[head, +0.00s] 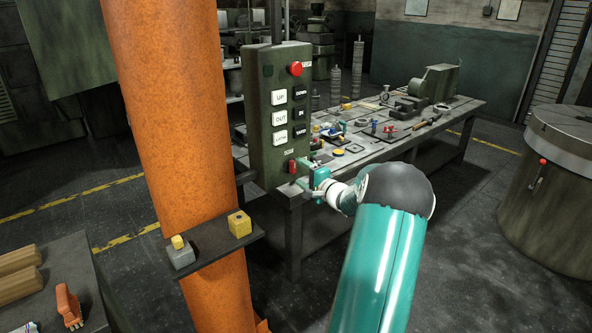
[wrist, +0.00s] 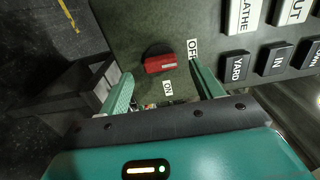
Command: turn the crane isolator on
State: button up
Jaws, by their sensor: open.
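The crane isolator is a red bar-shaped knob (wrist: 160,63) on a dark round base, low on the green control box (head: 280,120). In the head view the knob (head: 292,166) stands about upright. In the wrist view its bar lies nearly level, its right end towards the OFF label (wrist: 193,48). The ON label (wrist: 168,88) is below it. My gripper (head: 304,177) is at the bottom of the box, by the knob. In the wrist view my gripper (wrist: 161,75) is open, a finger on either side of the knob; contact cannot be told.
Several lettered push buttons (wrist: 265,62) and a red mushroom button (head: 296,69) are on the same box. An orange column (head: 165,120) stands left, with a small shelf (head: 215,258) carrying blocks. A cluttered workbench (head: 425,135) is behind my gripper.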

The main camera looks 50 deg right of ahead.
aim_at(295, 168)
jog(key=shift+x, duration=1.75)
jog(key=shift+c, duration=0.4)
jog(key=c, duration=0.9)
